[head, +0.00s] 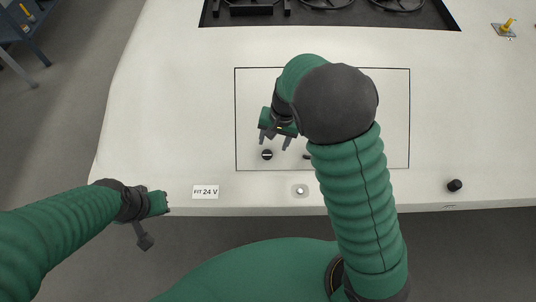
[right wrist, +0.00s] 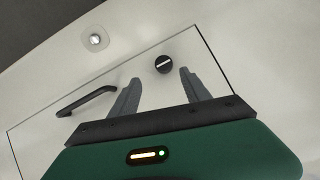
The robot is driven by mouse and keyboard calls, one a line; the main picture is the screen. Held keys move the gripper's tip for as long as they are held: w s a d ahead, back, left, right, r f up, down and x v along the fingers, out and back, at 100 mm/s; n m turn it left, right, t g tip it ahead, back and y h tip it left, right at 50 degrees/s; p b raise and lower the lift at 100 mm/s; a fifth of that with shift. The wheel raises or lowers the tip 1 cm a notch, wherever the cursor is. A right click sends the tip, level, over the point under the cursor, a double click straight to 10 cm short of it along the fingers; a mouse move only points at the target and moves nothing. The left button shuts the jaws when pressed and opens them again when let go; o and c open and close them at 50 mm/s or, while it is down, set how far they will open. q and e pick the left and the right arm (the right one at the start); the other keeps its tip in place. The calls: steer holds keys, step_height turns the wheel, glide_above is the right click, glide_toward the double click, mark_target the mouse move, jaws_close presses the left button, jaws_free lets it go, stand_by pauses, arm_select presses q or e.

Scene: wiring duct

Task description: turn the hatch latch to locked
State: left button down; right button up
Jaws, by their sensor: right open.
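The hatch (head: 385,120) is a pale panel with a dark outline in the white surface; it also shows in the right wrist view (right wrist: 60,130). Its latch (head: 267,154) is a small round black knob with a white line, lying roughly crosswise in the head view. In the right wrist view the latch (right wrist: 163,64) appears beyond and between my fingertips, untouched. My right gripper (head: 275,142) is open and empty over the hatch, just above the latch in the picture. My left gripper (head: 158,203) is near the front edge at the left; its fingers are unclear.
A black hatch handle (right wrist: 87,100) lies beside the latch, mostly hidden by my right arm in the head view. A 24 V label (head: 205,192), a round metal fitting (head: 300,191) and a black knob (head: 454,186) sit along the front edge. A dark recess (head: 330,20) lies behind.

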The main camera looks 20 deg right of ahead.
mark_target(268, 155)
steer(key=a+f, duration=0.1)
steer(key=f, duration=0.4)
steer(key=a+f+b, duration=0.1)
steer(key=f, duration=0.2)
steer(key=shift+w+a, duration=0.25)
steer(key=shift+a, duration=0.1)
steer(key=shift+d+f, duration=0.1)
steer(key=shift+f, duration=0.05)
steer(key=shift+d, duration=0.45)
steer(key=shift+c, duration=0.6)
steer(key=shift+a, duration=0.35)
steer(key=c, duration=0.9)
steer(key=shift+d, duration=0.15)
jaws_close()
